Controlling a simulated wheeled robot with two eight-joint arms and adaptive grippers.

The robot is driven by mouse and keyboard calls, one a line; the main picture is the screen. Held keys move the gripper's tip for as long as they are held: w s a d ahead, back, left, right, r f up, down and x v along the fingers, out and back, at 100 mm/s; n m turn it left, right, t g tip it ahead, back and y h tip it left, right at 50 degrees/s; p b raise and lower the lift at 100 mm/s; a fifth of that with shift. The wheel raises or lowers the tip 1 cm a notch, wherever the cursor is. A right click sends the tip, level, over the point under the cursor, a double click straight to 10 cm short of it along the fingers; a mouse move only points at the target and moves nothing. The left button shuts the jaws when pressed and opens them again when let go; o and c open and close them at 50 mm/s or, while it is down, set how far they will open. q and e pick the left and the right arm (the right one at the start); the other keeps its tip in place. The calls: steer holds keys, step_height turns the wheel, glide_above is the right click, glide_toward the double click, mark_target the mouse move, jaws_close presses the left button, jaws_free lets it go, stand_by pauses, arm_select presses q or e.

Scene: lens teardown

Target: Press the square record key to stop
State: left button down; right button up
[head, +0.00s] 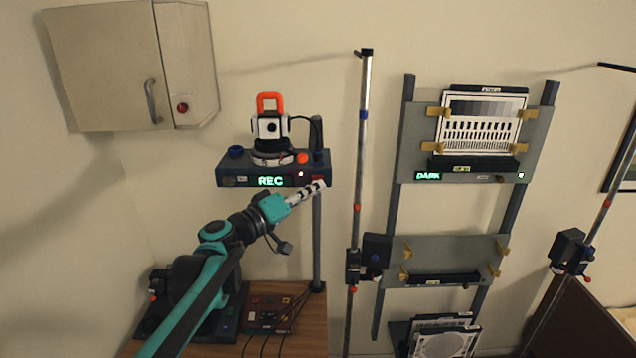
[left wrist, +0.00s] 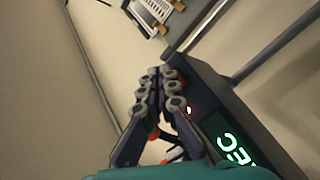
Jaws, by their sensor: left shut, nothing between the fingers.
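The dark blue recorder box (head: 225,170) is fixed to a post on the wall. Its front display (head: 271,181) is lit green and reads REC, and a small red light (head: 301,174) glows beside it. A red key (head: 318,179) shows at the right end of the front face, partly covered by my fingers. My left gripper (head: 322,184) is shut and empty, its tips at or very near that key; contact cannot be told. In the left wrist view the closed fingers (left wrist: 156,78) lie over the box (left wrist: 205,85), and the key is hidden. My right gripper is not in view.
A white device with an orange handle (head: 270,103) stands on the box. An orange knob (head: 302,158) and a blue cup (head: 235,152) are on top too. A vertical pole (head: 362,150) and a rack with a test chart (head: 482,122) stand right. A cabinet (head: 105,70) hangs upper left.

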arm_select(q)
steer(key=shift+w, duration=0.4)
stand_by(0.8)
steer(key=shift+s, duration=0.95)
steer(key=shift+s+p, duration=0.3)
steer(key=shift+s, duration=2.7)
steer(key=shift+f, duration=0.1)
